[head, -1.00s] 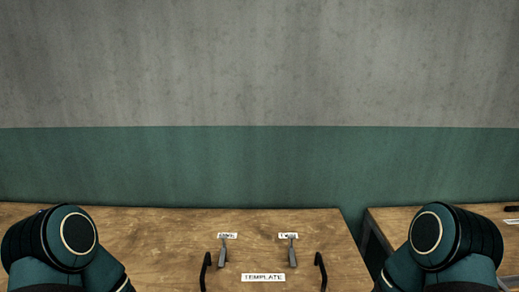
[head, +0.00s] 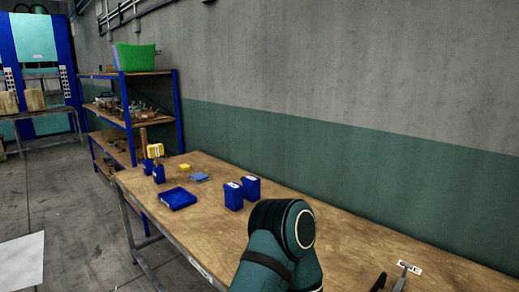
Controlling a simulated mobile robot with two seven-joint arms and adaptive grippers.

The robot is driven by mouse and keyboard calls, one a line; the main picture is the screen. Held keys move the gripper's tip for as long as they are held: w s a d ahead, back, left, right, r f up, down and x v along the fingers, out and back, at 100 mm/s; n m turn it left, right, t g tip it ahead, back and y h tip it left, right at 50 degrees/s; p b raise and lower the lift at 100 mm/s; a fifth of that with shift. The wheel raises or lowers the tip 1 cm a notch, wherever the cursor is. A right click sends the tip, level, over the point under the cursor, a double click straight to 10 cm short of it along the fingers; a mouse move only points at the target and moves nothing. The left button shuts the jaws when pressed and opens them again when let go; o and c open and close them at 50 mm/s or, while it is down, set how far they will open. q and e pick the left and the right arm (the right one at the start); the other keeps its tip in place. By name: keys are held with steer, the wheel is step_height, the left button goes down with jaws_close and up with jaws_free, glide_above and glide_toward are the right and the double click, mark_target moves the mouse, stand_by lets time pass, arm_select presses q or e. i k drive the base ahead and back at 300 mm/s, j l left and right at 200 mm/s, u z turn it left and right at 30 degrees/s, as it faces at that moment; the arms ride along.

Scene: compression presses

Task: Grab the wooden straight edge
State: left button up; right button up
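I cannot make out a wooden straight edge for certain. A narrow upright wooden piece (head: 144,142) stands at the far left end of the wooden workbench (head: 365,245), beside a yellow item (head: 155,151) and small blue holders. It is too small to tell what it is. Part of my arm rises in front of the bench at the lower middle.
A blue tray (head: 178,198) and two blue containers (head: 233,195) stand on the bench near its far end. A shelf (head: 122,78) with a green bin (head: 135,57) stands beyond it.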

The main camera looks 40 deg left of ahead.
mark_target(144, 132)
steer(key=j+u, duration=0.15)
steer(key=u, duration=0.7)
steer(key=i+j+u, duration=0.2)
steer(key=j+u, duration=0.25)
steer(key=i+j+u, duration=0.25)
steer(key=u, duration=0.2)
steer(key=i+j+u, duration=0.25)
steer(key=i+j, duration=0.6)
steer(key=i+j+z, duration=0.3)
steer(key=z, duration=0.3)
steer(key=j+z, duration=0.2)
steer(key=z, duration=0.2)
steer(key=i+j+z, duration=0.1)
steer(key=z, duration=0.3)
steer(key=j+z, duration=0.3)
steer(key=j, duration=0.2)
steer(key=j+z, duration=0.3)
steer(key=j, duration=0.25)
steer(key=j+z, duration=0.15)
steer(key=j, duration=0.3)
steer(key=k+j+z, duration=0.2)
steer(key=j, duration=0.75)
steer(key=k+j+z, duration=0.1)
steer(key=j, duration=0.4)
